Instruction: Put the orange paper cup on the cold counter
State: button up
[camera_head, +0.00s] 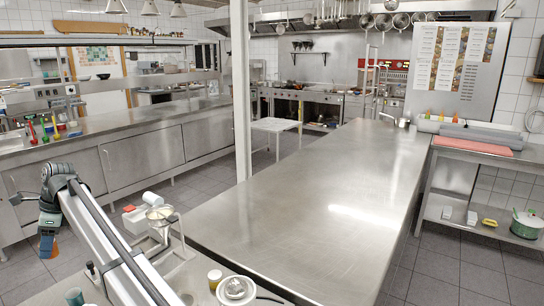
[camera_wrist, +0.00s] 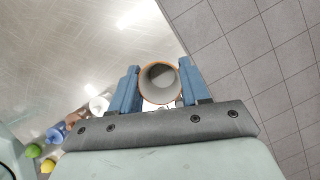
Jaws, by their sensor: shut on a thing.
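My gripper (camera_head: 47,232) hangs at the left of the head view, pointing down. Its two blue fingers are shut on the orange paper cup (camera_head: 47,248), which shows low between them. In the wrist view, the cup (camera_wrist: 160,84) is upright between the fingers; I look into its pale inside, ringed by an orange rim. The head view places the cup in front of the long left steel counter (camera_head: 150,118) with cabinet doors. In the wrist view, a steel surface (camera_wrist: 90,40) lies to the left and tiled floor to the right. Whether the cup is over its edge is unclear.
Colourful bottles (camera_head: 44,131) stand at the left counter's near end. A yellow round thing (camera_wrist: 48,165) and a white item (camera_wrist: 98,104) show in the wrist view. The large central steel table (camera_head: 310,200) is mostly bare. A white post (camera_head: 241,90) rises beside it.

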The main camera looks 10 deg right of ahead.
notch_tip(320, 180, up, 9)
jog(key=w+d+m+t, duration=0.1)
jog(key=w+d+m, duration=0.2)
jog(key=w+d, duration=0.5)
jog(key=w+d+m+t, duration=0.15)
jog(key=w+d, duration=0.25)
jog(key=d, duration=0.9)
jog(key=w+d+m, duration=0.3)
jog(key=w+d, duration=0.3)
jog(key=d, duration=0.4)
jog(key=w+d+m+t, duration=0.1)
jog(key=w+d+m, duration=0.15)
jog(key=d, duration=0.95)
jog(key=w+d+m+t, duration=0.1)
jog(key=w+d+m, duration=0.15)
jog(key=d, duration=1.05)
jog(key=shift+m+h, duration=0.4)
jog(key=shift+m, duration=0.05)
jog(key=shift+s+d+f, duration=0.1)
jog(key=shift+d+f, duration=0.05)
jog(key=shift+f, duration=10.55)
jog(key=o, duration=1.1)
jog(key=shift+f, duration=0.1)
jog(key=shift+c, duration=0.2)
